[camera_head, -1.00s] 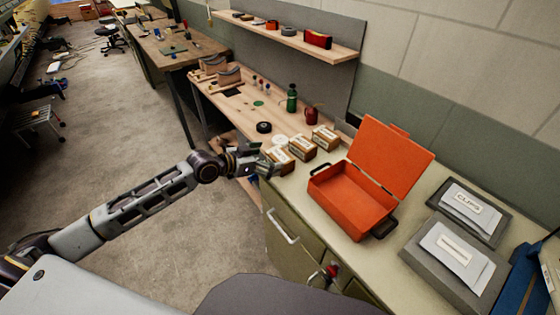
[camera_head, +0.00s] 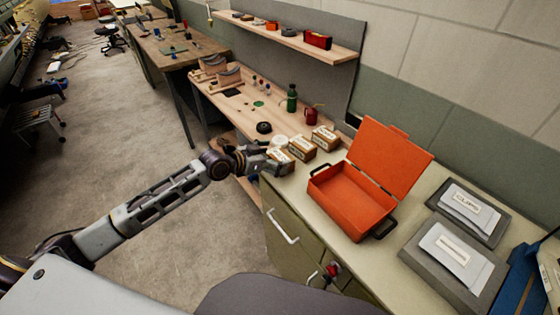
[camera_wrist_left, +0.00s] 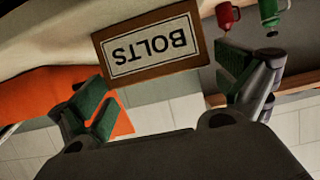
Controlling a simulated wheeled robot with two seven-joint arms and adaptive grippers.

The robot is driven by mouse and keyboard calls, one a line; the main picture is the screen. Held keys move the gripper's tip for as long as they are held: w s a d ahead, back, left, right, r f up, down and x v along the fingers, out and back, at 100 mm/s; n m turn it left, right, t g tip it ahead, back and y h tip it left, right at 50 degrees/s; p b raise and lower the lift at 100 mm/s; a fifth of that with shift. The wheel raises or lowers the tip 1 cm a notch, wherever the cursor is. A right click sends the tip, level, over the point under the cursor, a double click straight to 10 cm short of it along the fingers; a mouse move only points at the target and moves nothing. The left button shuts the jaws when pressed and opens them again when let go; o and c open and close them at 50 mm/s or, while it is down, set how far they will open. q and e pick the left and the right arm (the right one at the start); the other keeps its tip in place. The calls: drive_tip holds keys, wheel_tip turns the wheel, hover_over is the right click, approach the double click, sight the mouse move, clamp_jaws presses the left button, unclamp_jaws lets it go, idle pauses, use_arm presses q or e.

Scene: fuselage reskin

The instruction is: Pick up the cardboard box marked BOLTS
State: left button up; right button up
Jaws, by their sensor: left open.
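The cardboard box marked BOLTS (camera_wrist_left: 150,48) fills the upper middle of the left wrist view, its label upside down. It appears to be the nearest of three small boxes in the head view (camera_head: 284,168), at the bench's left edge. My left gripper (camera_head: 269,161) is beside that box, partly covering it. In the left wrist view the green-padded fingers (camera_wrist_left: 170,88) are spread wide, with the box between and ahead of them. I cannot tell whether a finger touches it. My right gripper is not in view.
Two similar boxes (camera_head: 301,151) (camera_head: 325,139) stand close behind. An open orange case (camera_head: 345,203) lies right of them, with grey trays (camera_head: 455,266) farther right.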

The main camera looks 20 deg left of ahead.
use_arm(q)
drive_tip(key=shift+x, duration=1.05)
drive_tip(key=c, duration=1.2)
